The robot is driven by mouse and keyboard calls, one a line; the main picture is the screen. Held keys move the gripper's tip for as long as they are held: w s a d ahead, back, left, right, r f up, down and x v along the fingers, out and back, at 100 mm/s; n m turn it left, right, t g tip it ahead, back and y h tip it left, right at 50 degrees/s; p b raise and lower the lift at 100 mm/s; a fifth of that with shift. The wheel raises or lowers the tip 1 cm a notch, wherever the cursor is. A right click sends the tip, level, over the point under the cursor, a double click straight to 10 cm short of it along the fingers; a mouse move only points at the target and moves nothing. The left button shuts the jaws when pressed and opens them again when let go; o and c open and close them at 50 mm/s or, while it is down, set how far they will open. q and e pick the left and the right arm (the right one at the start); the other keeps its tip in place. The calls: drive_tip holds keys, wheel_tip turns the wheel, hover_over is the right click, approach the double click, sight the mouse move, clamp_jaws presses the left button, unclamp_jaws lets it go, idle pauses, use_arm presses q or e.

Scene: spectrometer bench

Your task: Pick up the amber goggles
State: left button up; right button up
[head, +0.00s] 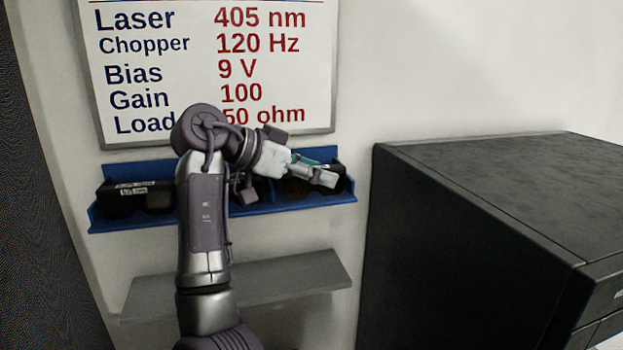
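A blue wall rack (224,212) holds dark goggles. One pair (140,197) with a white label sits at its left end. Another dark pair (296,189), with a brownish lens, sits toward the right end, partly covered by my gripper; it may be the amber one, but the colour is hard to tell. The middle of the rack is mostly hidden by my arm.
A whiteboard (172,68) with printed settings hangs above the rack. A grey shelf (300,273) juts out below it. A large black cabinet (455,240) stands at the right. The wall between rack and cabinet is bare.

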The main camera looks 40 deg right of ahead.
clamp_jaws()
